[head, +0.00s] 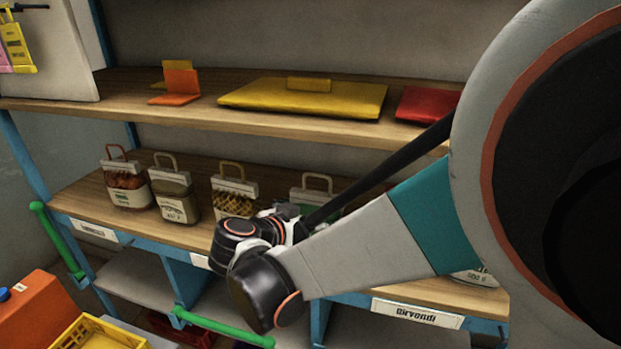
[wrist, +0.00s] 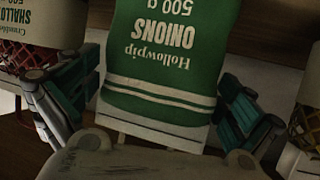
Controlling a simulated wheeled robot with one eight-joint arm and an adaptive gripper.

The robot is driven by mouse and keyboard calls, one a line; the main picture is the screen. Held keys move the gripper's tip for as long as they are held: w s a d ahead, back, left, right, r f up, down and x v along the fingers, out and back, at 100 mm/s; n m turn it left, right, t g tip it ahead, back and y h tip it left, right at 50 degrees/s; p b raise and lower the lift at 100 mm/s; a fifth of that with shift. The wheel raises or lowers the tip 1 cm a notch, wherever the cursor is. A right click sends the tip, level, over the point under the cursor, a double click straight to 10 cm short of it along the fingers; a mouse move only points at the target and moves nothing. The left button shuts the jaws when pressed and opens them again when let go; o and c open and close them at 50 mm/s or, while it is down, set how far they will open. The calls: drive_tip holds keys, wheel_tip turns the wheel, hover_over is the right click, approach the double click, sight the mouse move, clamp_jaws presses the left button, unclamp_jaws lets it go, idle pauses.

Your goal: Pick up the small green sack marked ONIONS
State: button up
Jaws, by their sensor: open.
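The green sack (wrist: 165,55) marked ONIONS, 500 g, fills the upper middle of the wrist view, its print upside down there. It has white stripes and a pale band (wrist: 155,130) at its near end. My gripper (wrist: 158,85) is open, with one teal-padded finger on each side of the sack. Gaps show between the fingers and its sides, so I see no grip on it. In the head view a pale-topped, handled sack (head: 308,196) with a bit of green stands on the lower shelf, partly behind my arm. My fingers cannot be made out there.
A SHALLO... sack (wrist: 40,20) is close by the left finger; a netted sack (wrist: 308,125) is near the right one. More handled sacks (head: 173,195) stand leftward on the shelf (head: 90,200). The upper shelf (head: 130,105) overhangs, holding flat yellow (head: 300,100) and red (head: 425,103) items.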

drive_tip(key=shift+w+f, duration=0.2)
drive_tip(key=shift+w, duration=0.2)
drive_tip(key=shift+w+a, duration=0.1)
drive_tip(key=shift+a, duration=0.15)
drive_tip(key=shift+a+r, duration=0.1)
drive_tip(key=shift+a, duration=0.35)
drive_tip(key=c, duration=1.1)
drive_tip(key=shift+s+d+r, duration=0.1)
drive_tip(key=shift+s+d, duration=0.15)
drive_tip(key=shift+d, duration=0.3)
